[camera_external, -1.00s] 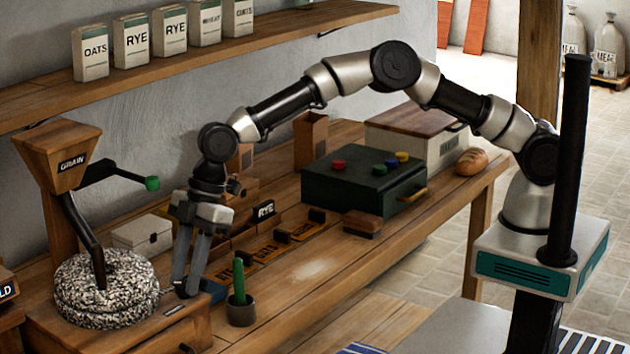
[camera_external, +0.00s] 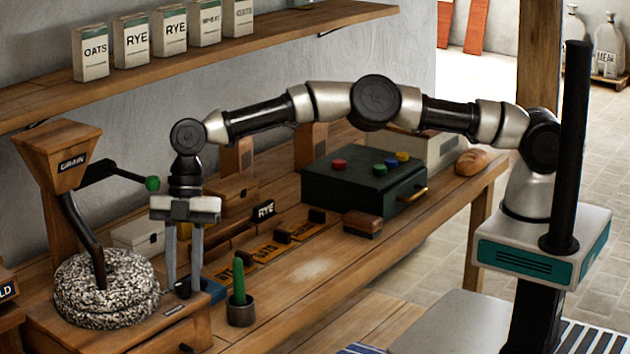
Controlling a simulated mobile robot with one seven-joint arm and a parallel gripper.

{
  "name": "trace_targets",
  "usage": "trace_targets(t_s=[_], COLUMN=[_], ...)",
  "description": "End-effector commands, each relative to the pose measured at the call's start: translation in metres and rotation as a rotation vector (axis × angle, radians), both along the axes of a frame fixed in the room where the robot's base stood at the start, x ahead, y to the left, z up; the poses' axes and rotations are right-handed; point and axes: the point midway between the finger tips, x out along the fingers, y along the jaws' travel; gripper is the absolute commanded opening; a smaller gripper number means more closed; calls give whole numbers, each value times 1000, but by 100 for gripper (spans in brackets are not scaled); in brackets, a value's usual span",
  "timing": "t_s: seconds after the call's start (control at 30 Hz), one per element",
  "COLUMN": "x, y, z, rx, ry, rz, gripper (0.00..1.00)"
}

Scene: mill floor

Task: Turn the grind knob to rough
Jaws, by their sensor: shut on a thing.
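The stone mill stands at the left end of the bench, with a grain hopper (camera_external: 60,158) above speckled millstones (camera_external: 105,290) on a wooden base (camera_external: 125,335).
A potted cactus (camera_external: 240,290) stands close to the right of my gripper. A black crank with a green grip (camera_external: 152,184) juts out just left of my wrist. A dark green box (camera_external: 365,180) stands farther back.

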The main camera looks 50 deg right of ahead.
Motion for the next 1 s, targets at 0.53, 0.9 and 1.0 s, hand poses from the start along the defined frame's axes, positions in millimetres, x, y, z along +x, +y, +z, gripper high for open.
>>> trace_targets(t_s=[0.53,0.9,1.0], x=[0,0,0], y=[-1,0,0], z=[-1,0,0], rx=[-3,-1,-1], ry=[0,0,0], rz=[10,9,8], gripper=[43,46,46])
